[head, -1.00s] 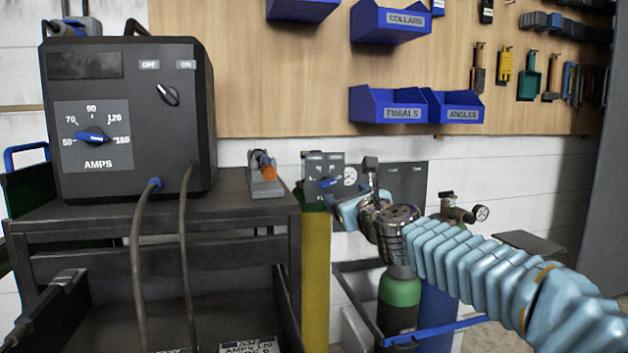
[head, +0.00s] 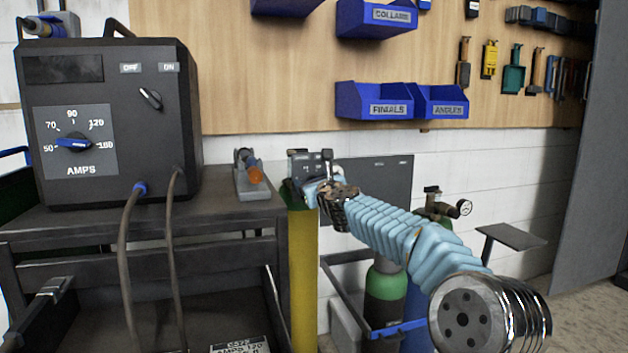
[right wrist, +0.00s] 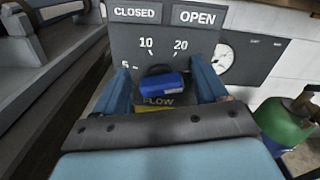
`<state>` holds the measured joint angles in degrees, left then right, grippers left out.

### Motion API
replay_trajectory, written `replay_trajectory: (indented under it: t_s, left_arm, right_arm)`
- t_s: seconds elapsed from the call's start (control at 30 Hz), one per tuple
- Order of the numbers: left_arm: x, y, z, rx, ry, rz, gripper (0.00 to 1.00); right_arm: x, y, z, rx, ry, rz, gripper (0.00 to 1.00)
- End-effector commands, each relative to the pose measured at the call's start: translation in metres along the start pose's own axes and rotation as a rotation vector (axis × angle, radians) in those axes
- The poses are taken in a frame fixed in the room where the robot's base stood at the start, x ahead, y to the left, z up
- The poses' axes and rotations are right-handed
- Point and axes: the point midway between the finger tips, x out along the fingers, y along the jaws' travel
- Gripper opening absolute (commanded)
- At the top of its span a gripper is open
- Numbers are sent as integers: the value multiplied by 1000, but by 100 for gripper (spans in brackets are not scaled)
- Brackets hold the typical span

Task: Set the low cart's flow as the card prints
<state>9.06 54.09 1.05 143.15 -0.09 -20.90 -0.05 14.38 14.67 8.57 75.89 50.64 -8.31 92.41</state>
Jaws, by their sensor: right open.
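The flow dial's blue knob (right wrist: 165,88) shows in the right wrist view, with 10, 20 and a partly hidden number around it and the word FLOW below. My right gripper (right wrist: 163,85) is open, with one finger on each side of the knob; I cannot tell whether they touch it. In the head view my right gripper (head: 312,192) is at the small grey panel (head: 300,160) and hides the dial. A printed card (head: 240,346) lies low on the dark cart, cut off by the frame; AMPS 120 is readable, its flow line is not. My left gripper is out of view.
A welder box (head: 112,110) with an AMPS knob (head: 73,144) stands on the dark cart (head: 140,225). A green cylinder (head: 384,300) and a blue rail (head: 398,328) stand below my right arm.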

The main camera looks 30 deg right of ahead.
Motion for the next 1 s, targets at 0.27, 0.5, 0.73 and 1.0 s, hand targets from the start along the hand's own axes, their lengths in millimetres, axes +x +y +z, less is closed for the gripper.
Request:
replay_trajectory:
  t_s: [0.27, 0.5, 0.73, 1.0]
  left_arm:
    - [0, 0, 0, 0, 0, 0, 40]
    - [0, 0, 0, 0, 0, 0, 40]
    - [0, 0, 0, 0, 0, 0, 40]
    - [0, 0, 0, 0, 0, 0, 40]
  right_arm:
    - [0, 0, 0, 0, 0, 0, 56]
    - [0, 0, 0, 0, 0, 0, 21]
    - [0, 0, 0, -22, 0, 0, 21]
    - [0, 1, 0, -156, 0, 1, 21]
